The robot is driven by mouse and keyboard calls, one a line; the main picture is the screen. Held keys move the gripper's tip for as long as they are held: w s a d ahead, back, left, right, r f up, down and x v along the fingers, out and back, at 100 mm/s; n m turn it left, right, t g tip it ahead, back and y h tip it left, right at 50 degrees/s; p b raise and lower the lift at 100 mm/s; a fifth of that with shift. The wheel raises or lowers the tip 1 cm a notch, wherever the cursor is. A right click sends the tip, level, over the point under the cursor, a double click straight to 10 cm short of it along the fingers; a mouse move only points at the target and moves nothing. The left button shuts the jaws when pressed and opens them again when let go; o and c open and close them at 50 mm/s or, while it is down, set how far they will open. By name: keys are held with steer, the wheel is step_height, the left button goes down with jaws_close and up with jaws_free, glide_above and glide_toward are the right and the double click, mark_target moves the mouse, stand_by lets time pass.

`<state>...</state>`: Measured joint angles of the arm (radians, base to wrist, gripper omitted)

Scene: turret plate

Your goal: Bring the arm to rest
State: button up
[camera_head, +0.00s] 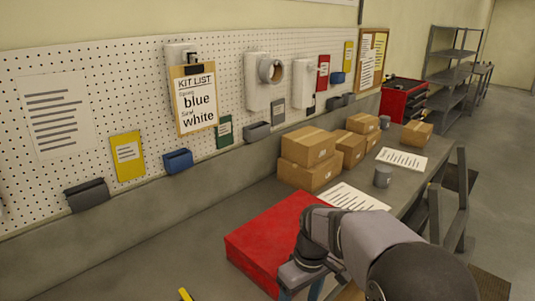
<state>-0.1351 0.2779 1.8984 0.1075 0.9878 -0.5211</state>
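My arm reaches in from the lower right, over the grey workbench. My gripper (301,287) is at the bottom edge, in front of a red box (268,232). Two blue finger-like parts point down with a gap between them, but their tips are cut off by the frame. I cannot tell whether anything is between them. A clipboard (194,101) on the pegboard reads "KIT LIST", with "blue" and "white" in large letters.
A yellow object (185,295) shows at the bottom edge. The pegboard (110,85) carries small bins and wall units. The bench's left front is mostly clear.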

steer(key=s+d+f+m+b, duration=0.1)
steer(key=s+d+f+m, duration=0.2)
steer(key=s, duration=0.4)
steer(key=s+d+f+m+h, duration=0.1)
steer(key=s+d+f+m, duration=0.2)
steer(key=s, duration=0.5)
steer(key=shift+s+d+m+b, duration=0.15)
steer(key=shift+d+m+b, duration=0.25)
steer(key=shift+d, duration=0.3)
